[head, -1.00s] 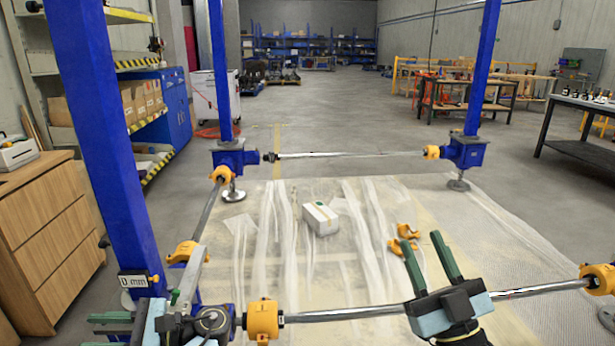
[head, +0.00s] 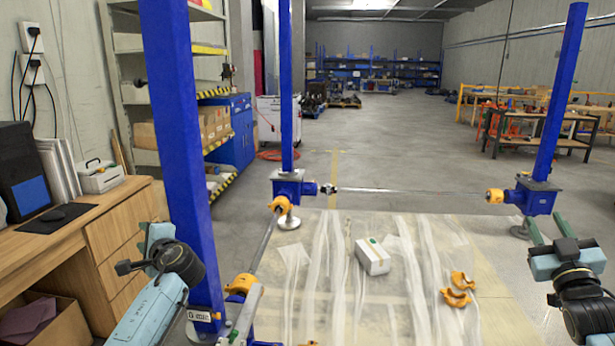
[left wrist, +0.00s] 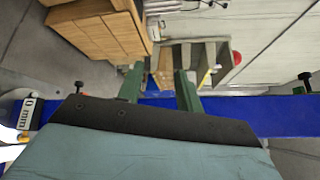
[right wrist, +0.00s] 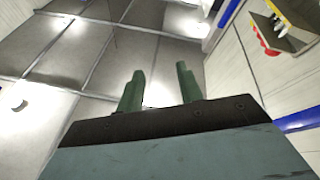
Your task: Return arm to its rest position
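My left gripper (left wrist: 158,85) has its two green fingers apart with nothing between them. In the head view, my left arm (head: 158,308) is bent up at the lower left, beside the near blue post (head: 180,130); its fingertips are hard to make out there. The blue post runs across the left wrist view behind the fingers. My right gripper (head: 548,228) is raised at the right edge of the head view, in front of the far right jack (head: 535,195). Its fingers are apart and empty, also in the right wrist view (right wrist: 160,85).
A wooden desk (head: 70,235) stands at the left, close to my left arm. Blue jacks joined by metal rods with orange clamps (head: 240,285) frame a plastic-covered platform (head: 320,260). A white box (head: 372,256) and loose orange clamps (head: 457,285) lie on it.

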